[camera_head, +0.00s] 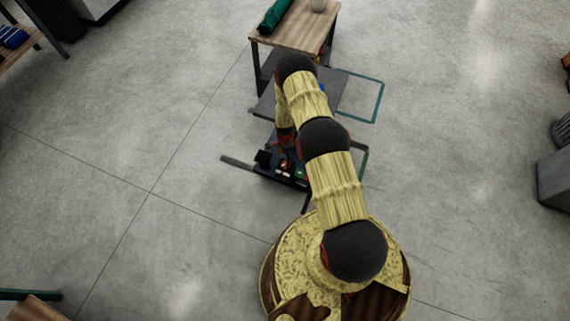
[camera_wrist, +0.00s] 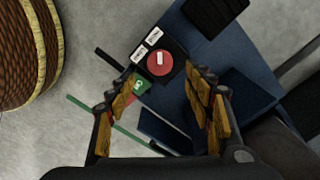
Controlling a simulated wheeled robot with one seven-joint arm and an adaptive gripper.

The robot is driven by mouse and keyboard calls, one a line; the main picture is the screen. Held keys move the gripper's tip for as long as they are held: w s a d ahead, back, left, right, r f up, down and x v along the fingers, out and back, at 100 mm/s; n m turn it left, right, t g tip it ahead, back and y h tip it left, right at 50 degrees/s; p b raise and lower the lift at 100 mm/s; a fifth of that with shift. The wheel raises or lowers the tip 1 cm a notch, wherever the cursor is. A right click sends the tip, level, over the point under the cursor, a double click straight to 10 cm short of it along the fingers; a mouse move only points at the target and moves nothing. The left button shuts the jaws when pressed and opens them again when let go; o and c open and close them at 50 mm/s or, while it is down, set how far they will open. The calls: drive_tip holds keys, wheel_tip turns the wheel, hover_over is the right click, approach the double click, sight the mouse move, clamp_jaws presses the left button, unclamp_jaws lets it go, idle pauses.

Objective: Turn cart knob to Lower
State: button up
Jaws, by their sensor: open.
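The cart knob (camera_wrist: 159,62) is a red disc with a white pointer on a dark panel, seen in the upper middle of the wrist view. Two small white labels (camera_wrist: 147,43) sit beside it, with text too small to read surely. My gripper (camera_wrist: 160,92) is open, its two wooden-looking fingers apart, with nothing between them touching the knob. The knob lies just beyond the fingertips. In the head view the cart panel (camera_head: 290,172) shows left of my arm, partly hidden by it, and the knob shows there as a small red spot (camera_head: 284,164).
A green button or light (camera_wrist: 138,85) sits beside the knob, close to the left finger. A wooden table (camera_head: 296,35) with a green roll (camera_head: 274,16) stands behind the cart. Grey floor (camera_head: 130,130) to the left is clear.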

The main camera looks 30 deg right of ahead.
sight(285, 164)
wheel_tip(285, 164, down, 7)
drive_tip(key=b, duration=0.2)
drive_tip(key=shift+b, duration=0.3)
drive_tip(key=shift+r, duration=0.1)
drive_tip(key=shift+c, duration=0.7)
drive_tip(key=c, duration=1)
